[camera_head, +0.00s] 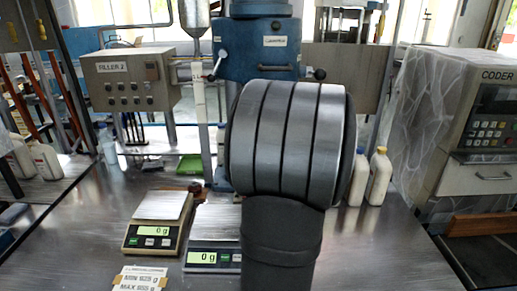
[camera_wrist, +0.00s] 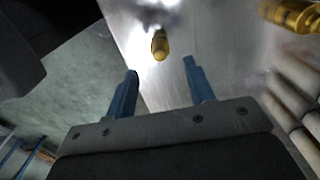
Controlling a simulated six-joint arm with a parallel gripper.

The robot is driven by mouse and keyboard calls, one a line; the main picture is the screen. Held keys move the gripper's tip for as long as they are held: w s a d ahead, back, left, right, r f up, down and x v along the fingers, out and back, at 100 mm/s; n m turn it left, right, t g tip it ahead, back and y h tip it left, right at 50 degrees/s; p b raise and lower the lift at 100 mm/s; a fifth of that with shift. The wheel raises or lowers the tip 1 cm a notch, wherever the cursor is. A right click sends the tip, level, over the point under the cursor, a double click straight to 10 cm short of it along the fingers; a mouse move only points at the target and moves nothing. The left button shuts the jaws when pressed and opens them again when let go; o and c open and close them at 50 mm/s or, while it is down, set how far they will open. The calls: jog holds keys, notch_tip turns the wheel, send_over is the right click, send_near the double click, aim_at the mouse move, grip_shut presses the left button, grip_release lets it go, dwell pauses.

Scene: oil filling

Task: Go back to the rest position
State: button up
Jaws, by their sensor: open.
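My gripper (camera_wrist: 158,82) shows in the wrist view with its two blue fingers spread wide apart and nothing between them. Ahead of the fingertips is a small yellow thing (camera_wrist: 159,45), apart from them, over a shiny metal surface (camera_wrist: 200,40). In the head view my own dark arm stands in the middle and hides the gripper and part of the table behind it.
Two scales, a beige one (camera_head: 157,222) and a grey one (camera_head: 212,245), stand on the metal table (camera_head: 360,255), both reading 0 g. White bottles (camera_head: 379,177) stand right of my arm. A filler box (camera_head: 130,82) is behind left; a coder machine (camera_head: 490,120) is at right.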

notch_tip(320, 180, up, 6)
notch_tip(320, 180, down, 13)
jog(key=shift+s+r, duration=0.1)
jog(key=shift+r, duration=0.05)
notch_tip(320, 180, up, 5)
jog(key=shift+f, duration=0.2)
jog(key=s+d+r, duration=0.6)
jog(key=s+d, duration=0.2)
jog(key=w+a+r, duration=0.2)
jog(key=w+a, duration=0.2)
jog(key=w, duration=0.4)
jog(key=w+a+r, duration=0.2)
jog(key=w+a, duration=0.3)
jog(key=w, duration=0.3)
jog(key=w+a+r, duration=0.2)
jog(key=w+a, duration=0.2)
jog(key=w, duration=0.5)
jog(key=shift+a+r, duration=0.35)
